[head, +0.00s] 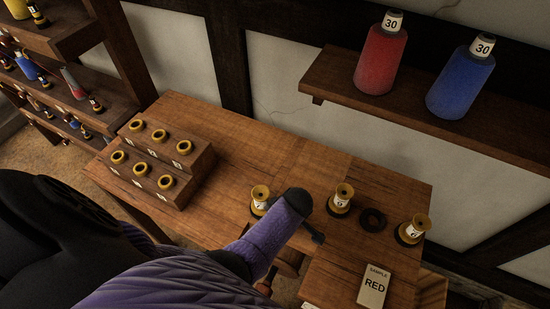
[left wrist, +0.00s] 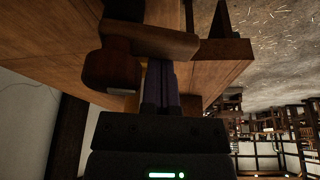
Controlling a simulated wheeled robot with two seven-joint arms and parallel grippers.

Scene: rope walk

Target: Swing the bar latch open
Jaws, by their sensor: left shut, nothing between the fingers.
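My left gripper (left wrist: 160,84) is shut and empty in the left wrist view, its dark fingers pointing up the picture. Their tips are close to a wooden bar (left wrist: 155,40), which looks like the bar latch, with a rounded block (left wrist: 110,70) at its left end. I cannot tell whether the fingertips touch the bar. In the head view my left arm reaches over the front edge of the workbench (head: 245,150), and the latch cannot be made out there. My right gripper is not in view.
A stepped rack (head: 160,165) with several ringed holes stands at the bench's left.

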